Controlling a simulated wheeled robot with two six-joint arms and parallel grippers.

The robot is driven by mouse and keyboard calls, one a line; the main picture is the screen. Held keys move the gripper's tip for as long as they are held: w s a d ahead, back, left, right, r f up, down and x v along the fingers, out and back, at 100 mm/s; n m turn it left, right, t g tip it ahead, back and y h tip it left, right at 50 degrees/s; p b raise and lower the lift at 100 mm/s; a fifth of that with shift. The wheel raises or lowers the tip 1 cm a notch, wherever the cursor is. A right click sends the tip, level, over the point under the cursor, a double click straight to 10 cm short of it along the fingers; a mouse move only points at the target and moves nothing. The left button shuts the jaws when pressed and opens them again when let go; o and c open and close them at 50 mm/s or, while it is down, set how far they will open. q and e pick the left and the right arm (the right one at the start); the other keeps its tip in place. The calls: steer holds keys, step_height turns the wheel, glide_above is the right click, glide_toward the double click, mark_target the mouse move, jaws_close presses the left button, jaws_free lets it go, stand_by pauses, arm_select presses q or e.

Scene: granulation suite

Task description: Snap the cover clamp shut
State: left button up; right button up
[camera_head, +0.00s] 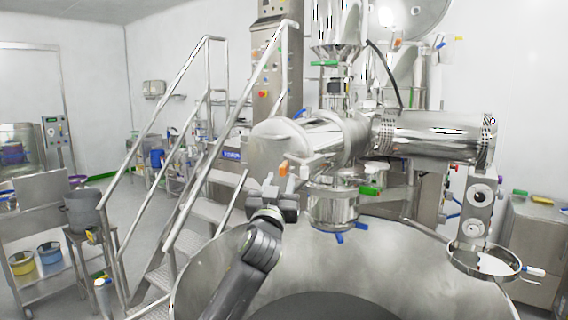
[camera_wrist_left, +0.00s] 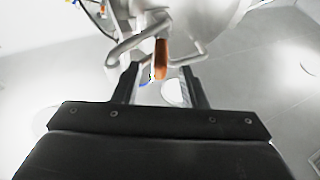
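The cover clamp's orange handle (camera_head: 283,168) is at the lower edge of the rounded steel cover (camera_head: 272,140) on the horizontal housing. In the left wrist view the orange handle (camera_wrist_left: 161,58) hangs from a bent metal clamp bar (camera_wrist_left: 140,38) below the steel body. My left gripper (camera_head: 279,191) is just below the handle in the head view. In the wrist view its two dark fingers (camera_wrist_left: 162,82) are apart, with the handle's lower end in line with the gap between them. I cannot tell whether they touch it. My right gripper is not in view.
A large steel bowl (camera_head: 375,250) lies below the housing. Steel stairs with handrails (camera_head: 185,225) stand to the left. A valve with blue handles (camera_head: 333,215) hangs under the housing, and a ring-shaped steel fitting (camera_head: 485,262) is at the right.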

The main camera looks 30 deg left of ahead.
mark_target(284, 169)
arm_select(q)
steer(key=shift+p+x, duration=0.8)
steer(key=shift+x, duration=2)
steer(key=shift+w+f, duration=0.1)
jaws_close()
